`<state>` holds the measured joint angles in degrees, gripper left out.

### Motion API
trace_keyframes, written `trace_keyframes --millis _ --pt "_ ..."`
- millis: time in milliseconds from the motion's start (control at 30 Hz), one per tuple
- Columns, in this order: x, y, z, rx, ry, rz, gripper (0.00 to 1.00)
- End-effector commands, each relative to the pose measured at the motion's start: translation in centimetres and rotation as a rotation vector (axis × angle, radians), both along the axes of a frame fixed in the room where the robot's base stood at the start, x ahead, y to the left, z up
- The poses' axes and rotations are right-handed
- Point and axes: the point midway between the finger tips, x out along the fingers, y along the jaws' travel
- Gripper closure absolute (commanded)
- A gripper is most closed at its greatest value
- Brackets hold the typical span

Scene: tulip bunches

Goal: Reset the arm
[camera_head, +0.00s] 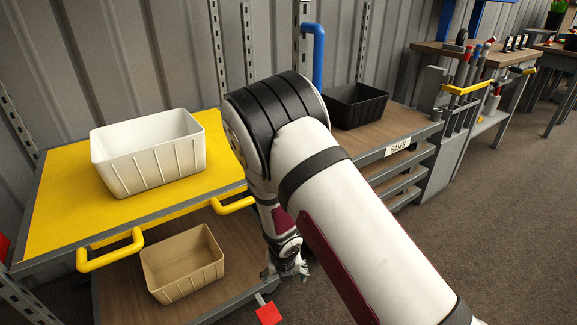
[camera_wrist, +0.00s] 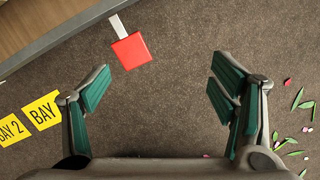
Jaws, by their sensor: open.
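My gripper (camera_wrist: 160,90) is open and empty in the wrist view, its two green-padded fingers wide apart above the brown carpet. In the head view my arm reaches across the middle, and my gripper (camera_head: 287,272) hangs low beside the front right corner of the cart's lower shelf, partly hidden by my own arm. No tulip bunch shows whole. Loose green leaves (camera_wrist: 297,98) and small pink and white petals lie scattered on the floor at the right of the wrist view.
A white bin (camera_head: 148,165) stands on the yellow cart top (camera_head: 60,215). A tan bin (camera_head: 182,268) sits on the lower shelf. A black bin (camera_head: 357,106) stands on the bench behind my arm. A red tag (camera_wrist: 131,50) juts from the shelf edge. Carpet at right is open.

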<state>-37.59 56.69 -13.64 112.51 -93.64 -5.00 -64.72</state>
Motion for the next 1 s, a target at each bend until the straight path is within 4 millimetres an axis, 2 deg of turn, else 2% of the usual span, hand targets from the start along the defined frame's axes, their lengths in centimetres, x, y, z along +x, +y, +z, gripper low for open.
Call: trace_keyframes --millis 167,267,367,467,600,767,900,1000 --pt "3.5 -2.3 6.7 0.046 -0.128 -0.282 0.22" --pt "5.2 -4.9 11.8 0.084 -0.216 -0.512 0.22" --pt "5.9 -8.0 16.8 0.125 -0.292 -0.751 0.22" --pt "5.5 -11.3 21.4 0.164 -0.357 -0.989 0.22" --pt "3.3 -15.9 27.1 0.223 -0.425 -1.318 0.22" --pt "-1.2 -20.3 32.4 0.288 -0.470 -1.688 0.22" --pt "-6.4 -23.3 35.9 0.340 -0.482 -2.004 0.22" --pt "-10.6 -24.7 37.8 0.373 -0.469 -2.222 0.22"
